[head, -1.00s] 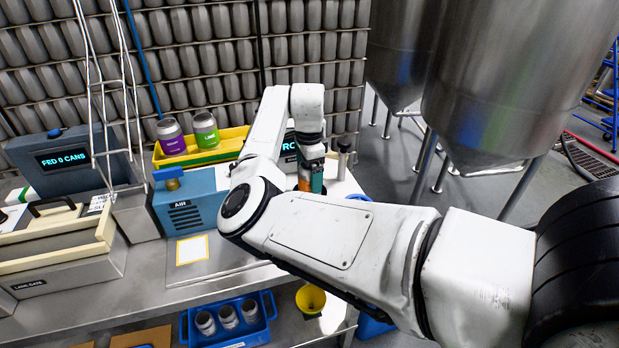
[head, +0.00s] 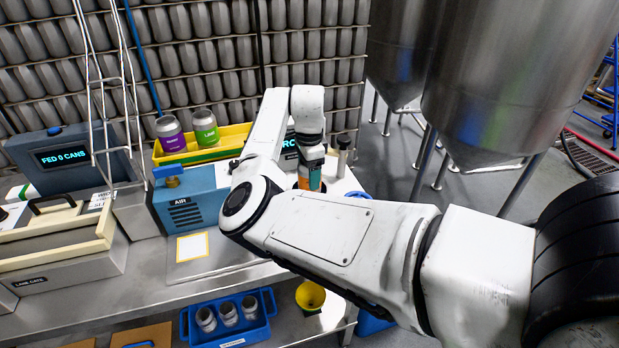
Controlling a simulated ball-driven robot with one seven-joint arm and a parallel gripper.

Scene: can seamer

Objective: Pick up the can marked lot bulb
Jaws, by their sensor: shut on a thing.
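My gripper (head: 311,168) is at the end of my arm, above the right part of the steel bench, pointing down. It is shut on a can (head: 314,181) with orange and teal colours. Only part of this can shows. Its lot mark is hidden or too small to read, and I cannot tell whether its base touches the bench. A purple can (head: 171,136) and a green can (head: 206,131) stand upright in a yellow tray (head: 236,136) at the back of the bench, left of my gripper. Their small label words are not clear.
A blue AIR box (head: 187,205) and a yellow-bordered square (head: 192,247) are left of my arm. A blue crate (head: 266,318) with grey cans and a yellow funnel (head: 310,296) are below.

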